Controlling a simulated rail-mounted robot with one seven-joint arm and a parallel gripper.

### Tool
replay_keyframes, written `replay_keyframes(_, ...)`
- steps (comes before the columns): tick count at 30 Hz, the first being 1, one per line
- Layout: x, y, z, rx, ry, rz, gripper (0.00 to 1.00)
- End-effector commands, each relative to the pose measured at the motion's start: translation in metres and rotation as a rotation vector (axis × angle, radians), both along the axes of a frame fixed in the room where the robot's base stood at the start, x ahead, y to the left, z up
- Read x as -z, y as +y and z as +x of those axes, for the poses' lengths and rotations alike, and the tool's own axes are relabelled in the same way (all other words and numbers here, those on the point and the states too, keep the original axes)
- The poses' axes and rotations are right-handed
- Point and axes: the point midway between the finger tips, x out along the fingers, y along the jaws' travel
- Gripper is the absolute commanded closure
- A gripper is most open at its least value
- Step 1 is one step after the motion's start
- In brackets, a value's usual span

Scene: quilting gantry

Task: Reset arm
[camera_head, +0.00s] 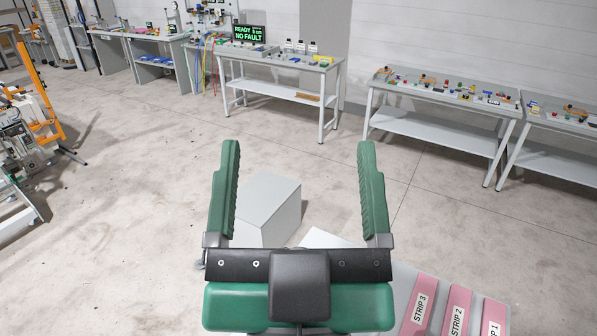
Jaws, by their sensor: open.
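My gripper (299,188) is in the lower middle of the head camera view. Its two green ribbed fingers point away and stand wide apart. Nothing is held between them. A plain light grey box (285,207) shows on the floor beyond and below the fingers, partly hidden by the gripper body. The rest of my arm is not visible beyond the green and black gripper base.
Pink strips labelled STRIP 3 (417,303), STRIP 2 (457,312) and one ending in P 1 lie on a grey surface at the lower right. Workbenches (445,87) line the back wall. A display (249,33) reads NO FAULT. An orange-framed machine (42,88) stands left.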

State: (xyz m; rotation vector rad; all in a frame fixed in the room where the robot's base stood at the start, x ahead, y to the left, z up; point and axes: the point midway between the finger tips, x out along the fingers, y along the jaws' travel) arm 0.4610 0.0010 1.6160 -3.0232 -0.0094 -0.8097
Motion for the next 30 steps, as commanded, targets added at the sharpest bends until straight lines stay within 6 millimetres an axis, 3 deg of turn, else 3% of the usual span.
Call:
replay_keyframes(1,-0.011,0.0,-0.012,0.005,-0.045,-0.007,0.16)
replay_keyframes(4,-0.02,0.0,-0.023,0.011,-0.087,-0.017,0.16)
replay_keyframes(13,-0.02,0.0,-0.022,0.011,-0.086,-0.017,0.16)
replay_keyframes(17,-0.056,0.0,-0.022,0.007,-0.084,-0.013,0.16)
replay_keyframes(24,-0.151,0.002,-0.022,-0.007,-0.082,0.0,0.16)
replay_keyframes(27,-0.162,0.002,-0.022,-0.01,-0.081,0.004,0.16)
replay_keyframes(30,-0.155,0.002,-0.021,-0.011,-0.079,0.004,0.16)
